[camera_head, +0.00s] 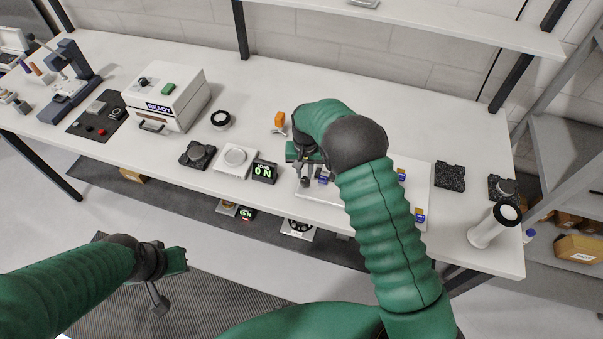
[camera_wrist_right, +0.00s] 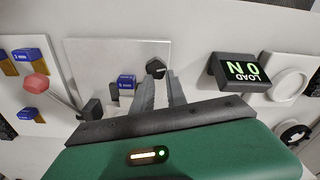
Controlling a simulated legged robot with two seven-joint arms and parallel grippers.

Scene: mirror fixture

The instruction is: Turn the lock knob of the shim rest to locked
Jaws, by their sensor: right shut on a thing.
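The lock knob (camera_wrist_right: 155,68) is a small black knob with a pale mark on its top, on a light grey plate (camera_wrist_right: 95,50) in the wrist view. My right gripper (camera_wrist_right: 160,77) is shut on the knob, with its two grey fingertips at the knob's near side. In the head view my right gripper (camera_head: 306,180) reaches down to the bench, and my forearm and wrist hide much of the fixture. The knob cannot be made out there. My left gripper (camera_head: 172,262) hangs in front of the bench, clear of everything; its jaw opening is not clear.
A white cylinder (camera_head: 487,230) stands at the bench's right.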

